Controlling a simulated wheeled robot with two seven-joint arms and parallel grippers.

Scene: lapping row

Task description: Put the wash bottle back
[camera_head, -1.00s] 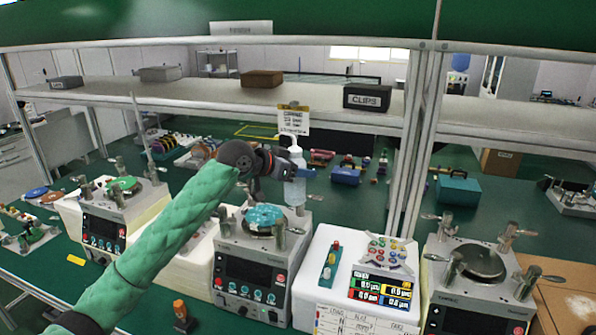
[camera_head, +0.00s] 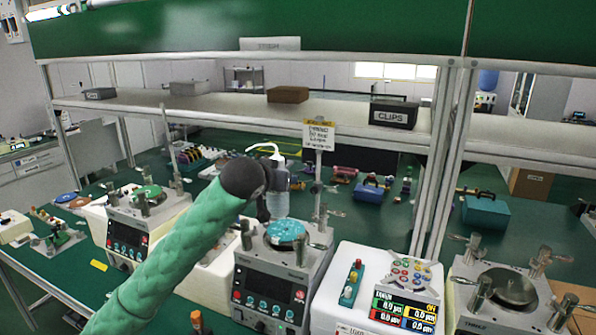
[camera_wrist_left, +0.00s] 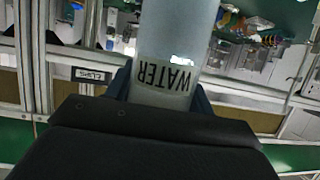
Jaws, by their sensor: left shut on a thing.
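The wash bottle (camera_head: 278,198) is a translucent bottle with a white bent spout. It stands out upright behind my left wrist in the head view, above and behind the blue-topped lapping machine (camera_head: 268,282). In the left wrist view the bottle (camera_wrist_left: 172,45) fills the middle, with the word WATER on it upside down. My left gripper (camera_wrist_left: 160,92) is shut around the bottle, a finger on each side. In the head view the wrist hides most of this gripper (camera_head: 268,203) and part of the bottle. The bottle's base is hard to make out. My right gripper is not in view.
A sign on a post (camera_head: 318,140) stands just right of the bottle. A shelf (camera_head: 345,115) with a CLIPS box (camera_head: 394,115) runs above the bench. More lapping machines stand left (camera_head: 125,225) and right (camera_head: 505,295). A white block with coloured buttons (camera_head: 375,262) is at centre right.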

